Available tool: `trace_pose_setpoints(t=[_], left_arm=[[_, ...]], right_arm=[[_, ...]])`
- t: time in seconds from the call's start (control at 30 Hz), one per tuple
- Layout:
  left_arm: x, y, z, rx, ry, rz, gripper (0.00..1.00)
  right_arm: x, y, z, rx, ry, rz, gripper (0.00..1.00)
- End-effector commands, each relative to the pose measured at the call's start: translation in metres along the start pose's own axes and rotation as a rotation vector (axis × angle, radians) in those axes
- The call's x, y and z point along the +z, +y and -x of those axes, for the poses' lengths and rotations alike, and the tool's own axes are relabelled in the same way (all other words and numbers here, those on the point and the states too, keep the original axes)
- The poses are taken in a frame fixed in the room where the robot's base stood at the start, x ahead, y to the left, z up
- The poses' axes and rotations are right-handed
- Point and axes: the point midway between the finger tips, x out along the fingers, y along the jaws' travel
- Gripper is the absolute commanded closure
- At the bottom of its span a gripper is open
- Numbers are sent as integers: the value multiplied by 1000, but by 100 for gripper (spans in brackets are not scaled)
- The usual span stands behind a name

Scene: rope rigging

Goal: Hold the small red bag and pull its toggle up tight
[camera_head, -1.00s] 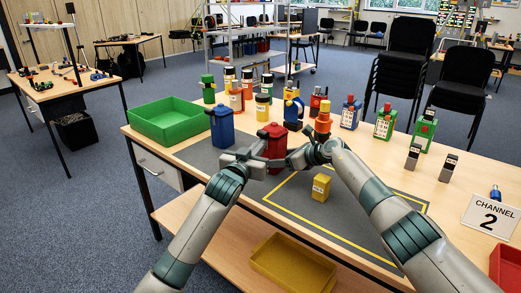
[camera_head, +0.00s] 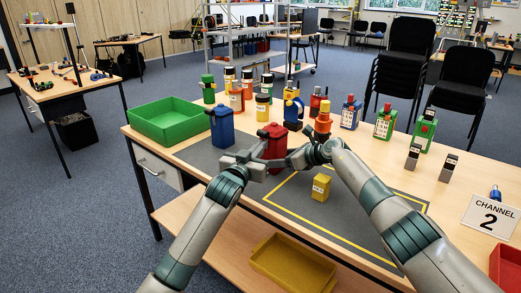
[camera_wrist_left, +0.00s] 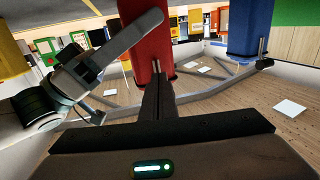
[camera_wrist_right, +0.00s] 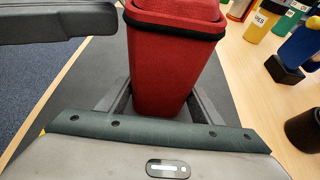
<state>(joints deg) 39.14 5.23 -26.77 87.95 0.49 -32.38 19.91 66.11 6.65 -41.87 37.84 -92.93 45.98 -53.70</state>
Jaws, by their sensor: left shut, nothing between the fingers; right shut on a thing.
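The red bag (camera_head: 274,141) stands upright on the grey mat, with a dark band around its top in the right wrist view (camera_wrist_right: 175,65). My right gripper (camera_wrist_right: 158,105) is shut on its sides. My left gripper (camera_head: 262,152) is shut and empty at the near left side of the bag. In the left wrist view its fingers (camera_wrist_left: 157,80) are together, just in front of the red bag (camera_wrist_left: 146,35); whether they touch it I cannot tell. The toggle cannot be made out in any view.
A blue bag (camera_head: 222,127) stands left of the red one, and a small yellow bag (camera_head: 321,187) stands inside the yellow outline. A green tray (camera_head: 165,122) is at the left. Several bottles and containers stand behind. The mat's front right is clear.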

Motion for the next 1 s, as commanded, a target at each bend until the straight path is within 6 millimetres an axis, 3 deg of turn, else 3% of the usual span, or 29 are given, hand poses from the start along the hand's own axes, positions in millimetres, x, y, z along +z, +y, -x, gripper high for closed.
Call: trace_pose_setpoints(t=[0.37, 1.0], left_arm=[[0, 0, 7, 0, 1, 0, 100], [0, 0, 49, 0, 0, 1, 100]], right_arm=[[-1, 0, 0, 1, 2, -1, 68], [-1, 0, 0, 1, 1, -1, 68]])
